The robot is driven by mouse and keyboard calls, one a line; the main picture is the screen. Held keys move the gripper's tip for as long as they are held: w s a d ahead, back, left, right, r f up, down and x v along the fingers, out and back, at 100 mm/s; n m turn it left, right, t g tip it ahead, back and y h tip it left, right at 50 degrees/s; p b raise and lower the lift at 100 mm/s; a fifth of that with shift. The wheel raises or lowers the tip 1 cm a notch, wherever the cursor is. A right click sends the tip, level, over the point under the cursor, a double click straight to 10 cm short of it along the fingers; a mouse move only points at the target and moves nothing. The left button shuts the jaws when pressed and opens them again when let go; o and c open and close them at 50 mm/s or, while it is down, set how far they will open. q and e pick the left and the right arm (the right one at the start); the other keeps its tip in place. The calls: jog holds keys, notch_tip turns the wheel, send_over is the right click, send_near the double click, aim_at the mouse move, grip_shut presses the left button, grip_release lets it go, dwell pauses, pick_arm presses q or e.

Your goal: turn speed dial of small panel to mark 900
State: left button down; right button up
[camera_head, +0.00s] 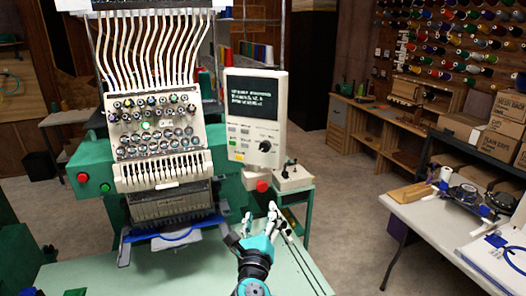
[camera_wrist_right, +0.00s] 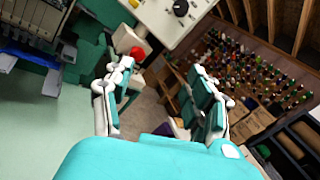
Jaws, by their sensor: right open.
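The small panel (camera_head: 276,131) is a pale upright box with a dark text screen, to the right of the embroidery machine's head. Its speed dial (camera_head: 265,146) is a round black knob at the lower right of the panel face. The mark it points to is too small to read. In the right wrist view the dial (camera_wrist_right: 181,8) shows at the top edge, beyond the fingers. My right gripper (camera_head: 260,214) is open and empty, below the panel and apart from it; its spread fingers also show in the right wrist view (camera_wrist_right: 162,67). My left gripper is not in view.
The green embroidery machine (camera_head: 95,165) stands left, with a red button (camera_head: 262,186) just below the panel. A pale green tabletop (camera_head: 190,272) lies under my right arm. A white table (camera_head: 425,215) with hoops stands right. Floor between them is clear.

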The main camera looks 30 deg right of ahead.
notch_tip(320, 180, up, 4)
jog(key=w+n+t+h, duration=0.1)
jog(key=w+n, duration=0.1)
jog(key=n, duration=0.2)
jog(key=p, duration=0.5)
send_near(264, 148)
jog(key=shift+t, duration=0.3)
jog(key=x, duration=0.7)
jog(key=shift+w+d, duration=0.45)
jog(key=shift+w, duration=0.1)
